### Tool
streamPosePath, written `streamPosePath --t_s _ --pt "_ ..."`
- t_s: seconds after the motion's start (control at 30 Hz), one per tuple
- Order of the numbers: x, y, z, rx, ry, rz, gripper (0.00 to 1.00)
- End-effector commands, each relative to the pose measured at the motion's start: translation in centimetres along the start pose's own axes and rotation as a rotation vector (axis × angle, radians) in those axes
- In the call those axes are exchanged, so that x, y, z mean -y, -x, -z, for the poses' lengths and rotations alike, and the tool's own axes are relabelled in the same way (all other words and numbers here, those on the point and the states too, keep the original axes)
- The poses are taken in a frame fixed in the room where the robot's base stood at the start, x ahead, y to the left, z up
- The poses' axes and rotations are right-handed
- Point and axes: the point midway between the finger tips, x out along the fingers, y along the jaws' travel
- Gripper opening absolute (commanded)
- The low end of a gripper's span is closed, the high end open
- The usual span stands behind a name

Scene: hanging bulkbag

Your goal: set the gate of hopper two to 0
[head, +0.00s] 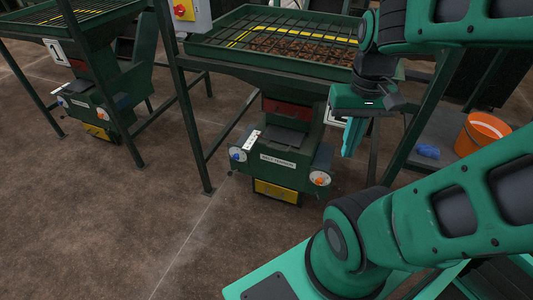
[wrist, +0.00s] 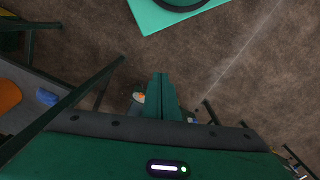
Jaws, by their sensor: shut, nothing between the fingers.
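The middle hopper (head: 240,52) is a dark green frame with a mesh grate over brown lumps. Below it hangs a green feeder unit (head: 288,158) with a blue knob (head: 238,154) on its left, an orange knob (head: 319,178) on its right and a small white plate (head: 253,137). Any marks on these are too small to read. A white sign beside the unit is mostly hidden behind my gripper (head: 349,152). My gripper is shut and empty, pointing down, above and right of the orange knob, apart from it. In the wrist view, the orange knob (wrist: 139,97) shows just left of my closed fingertips (wrist: 162,78).
Another hopper (head: 70,20) with a sign reading 1 (head: 57,52) stands at left with a similar unit. A control box with a red button (head: 183,9) is on the middle frame. Green posts (head: 188,120) flank the unit. An orange bucket (head: 483,132) and blue cloth (head: 427,151) are at right.

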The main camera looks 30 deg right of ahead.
Motion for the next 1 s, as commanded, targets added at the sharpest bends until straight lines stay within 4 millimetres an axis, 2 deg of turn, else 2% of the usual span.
streamPosePath --t_s 0.17,0.47,0.7,1.0 --pt "-0.6 -1.2 4.1 0.017 0.079 -0.075 0.00" --pt "0.4 -4.9 12.0 0.032 0.301 -0.270 0.00" --pt "2.1 -8.7 17.8 0.048 0.511 -0.445 0.00" --pt "5.3 -14.3 23.9 0.075 0.811 -0.685 0.00"
